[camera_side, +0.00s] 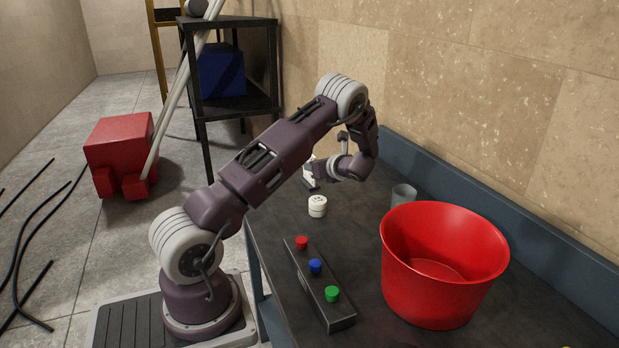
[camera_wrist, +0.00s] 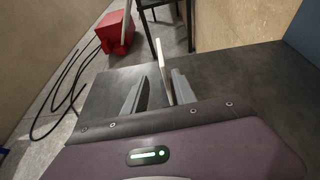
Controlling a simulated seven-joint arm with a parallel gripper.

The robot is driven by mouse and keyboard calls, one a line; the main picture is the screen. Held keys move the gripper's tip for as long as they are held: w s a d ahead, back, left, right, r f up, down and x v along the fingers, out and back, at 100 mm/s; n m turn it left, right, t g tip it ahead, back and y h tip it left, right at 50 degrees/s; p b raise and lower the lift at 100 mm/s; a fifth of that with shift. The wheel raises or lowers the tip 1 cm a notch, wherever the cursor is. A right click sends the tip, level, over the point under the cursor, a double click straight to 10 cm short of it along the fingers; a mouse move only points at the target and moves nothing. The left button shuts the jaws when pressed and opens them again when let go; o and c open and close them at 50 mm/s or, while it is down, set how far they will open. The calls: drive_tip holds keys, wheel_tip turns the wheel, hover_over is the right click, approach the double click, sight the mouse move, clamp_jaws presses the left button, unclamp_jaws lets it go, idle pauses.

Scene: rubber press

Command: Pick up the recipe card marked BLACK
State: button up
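A thin pale card (camera_wrist: 161,68) stands on edge between the fingers of my gripper (camera_wrist: 160,92) in the wrist view. I see it nearly edge-on, so no marking can be read. The fingers are apart, with a visible gap between the left finger and the card; the card is close to the right finger, and I cannot tell whether they touch. In the side view my gripper (camera_side: 312,182) is low over the far left part of the table, with a small whitish piece showing there, partly hidden by the arm.
A white round container (camera_side: 317,206) stands near the gripper. A dark box with red, blue and green buttons (camera_side: 316,285) lies in front. A large red bucket (camera_side: 441,275) and a clear cup (camera_side: 403,194) stand at the right. The dark table (camera_side: 365,230) is bare between them.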

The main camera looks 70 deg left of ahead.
hover_over(309, 182)
drive_tip(key=f, duration=0.3)
drive_tip(key=shift+w+a+f, duration=0.15)
drive_tip(key=shift+w+a, duration=0.05)
drive_tip(key=shift+a, duration=0.05)
clamp_jaws()
idle(1.1)
